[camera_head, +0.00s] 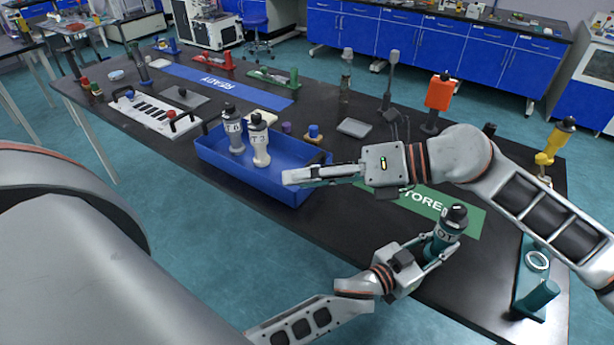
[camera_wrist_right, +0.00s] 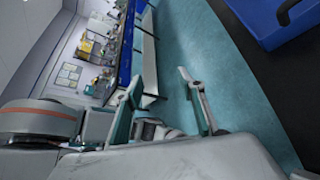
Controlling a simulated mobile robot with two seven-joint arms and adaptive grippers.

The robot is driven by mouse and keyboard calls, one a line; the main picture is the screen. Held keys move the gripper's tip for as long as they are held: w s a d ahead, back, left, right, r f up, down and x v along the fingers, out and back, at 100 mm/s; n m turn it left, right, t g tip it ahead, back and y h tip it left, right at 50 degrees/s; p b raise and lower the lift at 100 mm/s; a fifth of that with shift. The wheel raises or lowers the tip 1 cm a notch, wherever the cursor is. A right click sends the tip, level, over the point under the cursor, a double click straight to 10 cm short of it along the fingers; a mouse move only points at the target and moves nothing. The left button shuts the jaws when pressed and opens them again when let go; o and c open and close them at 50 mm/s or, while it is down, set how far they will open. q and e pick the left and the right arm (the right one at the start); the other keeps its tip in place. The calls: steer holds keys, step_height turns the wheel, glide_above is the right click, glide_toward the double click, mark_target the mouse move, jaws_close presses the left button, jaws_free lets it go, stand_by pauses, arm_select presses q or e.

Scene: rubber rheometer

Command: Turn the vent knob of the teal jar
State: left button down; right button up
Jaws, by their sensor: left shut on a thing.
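The teal jar (camera_head: 447,236) with a black top knob (camera_head: 457,213) is at the right, by the table's front edge near the green mat. It leans a little in the picture. My left gripper (camera_head: 432,252) is shut around its body from the left; whether the jar touches the table I cannot tell. My right gripper (camera_head: 290,180) hangs over the front right rim of the blue tray, away from the jar. In the wrist view, my right gripper's (camera_wrist_right: 163,90) fingers are spread apart with nothing between them.
The green STORE mat (camera_head: 470,208) lies beside the teal jar. A teal stand with a ring (camera_head: 537,262) is at the right end. My right forearm crosses above the table's right half.

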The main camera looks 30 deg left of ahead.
stand_by(0.6)
steer(key=n+t+h, duration=0.5)
steer(key=n+h, duration=0.8)
steer(key=n, duration=0.8)
glide_toward(460, 208)
step_height(460, 208, down, 9)
steer(key=shift+s+r, duration=0.1)
steer(key=shift+r, duration=0.1)
steer(key=c, duration=1.1)
